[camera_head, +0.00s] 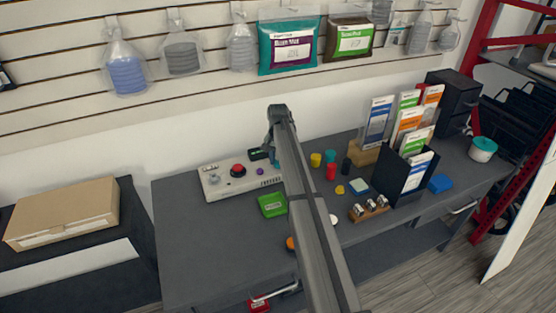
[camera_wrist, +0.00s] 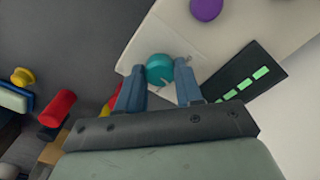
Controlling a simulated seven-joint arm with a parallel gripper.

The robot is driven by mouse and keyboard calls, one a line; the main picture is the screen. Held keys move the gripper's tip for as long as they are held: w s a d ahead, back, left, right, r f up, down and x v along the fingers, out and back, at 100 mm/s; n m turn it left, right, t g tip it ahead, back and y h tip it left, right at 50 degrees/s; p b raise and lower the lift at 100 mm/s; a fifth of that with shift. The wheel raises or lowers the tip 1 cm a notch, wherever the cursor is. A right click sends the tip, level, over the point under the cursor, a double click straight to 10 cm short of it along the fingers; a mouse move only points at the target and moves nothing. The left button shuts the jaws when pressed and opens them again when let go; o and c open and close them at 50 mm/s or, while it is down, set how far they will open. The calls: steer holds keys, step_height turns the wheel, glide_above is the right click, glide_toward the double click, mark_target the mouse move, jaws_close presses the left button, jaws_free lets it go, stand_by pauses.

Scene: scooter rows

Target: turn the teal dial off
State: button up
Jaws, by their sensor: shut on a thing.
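The teal dial (camera_wrist: 159,69) is a round knob on a pale control panel (camera_wrist: 128,62). In the wrist view my gripper (camera_wrist: 159,84) has its two blue-grey fingers on either side of the dial, shut on it.
On the panel are a purple knob (camera_wrist: 206,8), a red button (camera_head: 238,170) and a dark display with green segments (camera_wrist: 243,84). A green box (camera_head: 272,205) lies in front. Coloured cylinders, including a red one (camera_head: 331,172), stand to the right. The desk's left front is clear.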

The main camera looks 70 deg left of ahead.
steer(key=n, duration=0.5)
steer(key=shift+n, duration=0.3)
steer(key=n, duration=0.4)
steer(key=shift+n, duration=0.4)
steer(key=o, duration=1)
steer(key=shift+o, duration=0.2)
steer(key=shift+r, duration=0.1)
step_height(320, 180, up, 14)
steer(key=shift+f, duration=0.2)
